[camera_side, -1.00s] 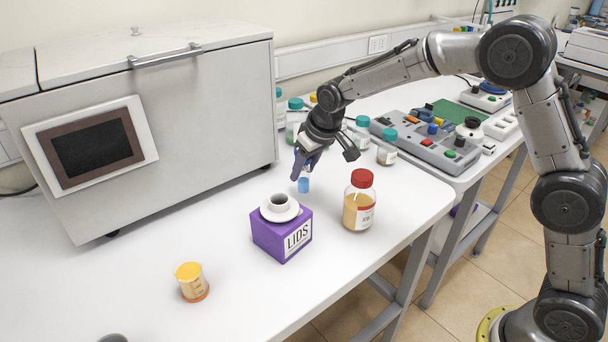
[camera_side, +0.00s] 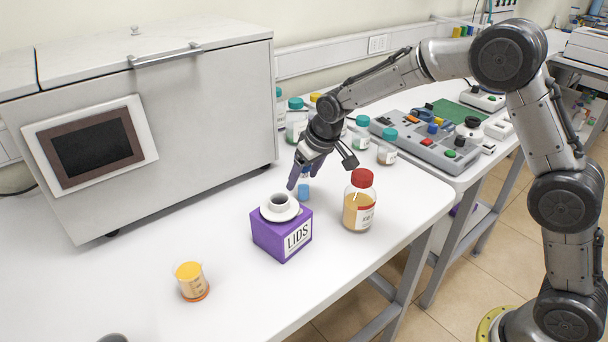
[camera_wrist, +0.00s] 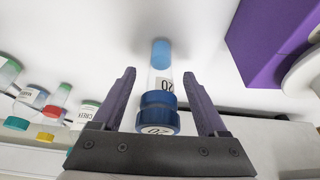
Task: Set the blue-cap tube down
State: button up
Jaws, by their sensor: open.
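The blue-cap tube (camera_wrist: 162,85) is clear, with a dark blue cap towards my gripper, a white label and a light blue far end. In the side view the tube's light blue lower end (camera_side: 303,191) shows at the white table, behind the purple box. The tube looks upright. My gripper (camera_wrist: 160,88) is open, with one purple finger on each side of the tube and a gap on both sides. In the side view my gripper (camera_side: 299,180) points down and hides the cap.
The purple LIDS box (camera_side: 282,235) with a white ringed piece (camera_side: 280,208) stands in front. A red-capped bottle (camera_side: 358,203) is to the right. Several teal-capped bottles (camera_side: 388,146) stand behind. The table's left middle is clear.

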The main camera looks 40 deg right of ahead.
jog(key=v, duration=1.2)
jog(key=shift+r, duration=0.25)
jog(key=s+d+r, duration=0.2)
jog(key=s+d, duration=0.1)
jog(key=s, duration=0.8)
jog(key=s+d+r, duration=0.2)
jog(key=s, duration=1)
jog(key=s+d+f+m+t, duration=0.1)
jog(key=s+f, duration=0.2)
jog(key=s, duration=0.6)
jog(key=shift+s+d+f, duration=0.3)
jog(key=shift+s+f, duration=0.05)
jog(key=shift+f, duration=0.05)
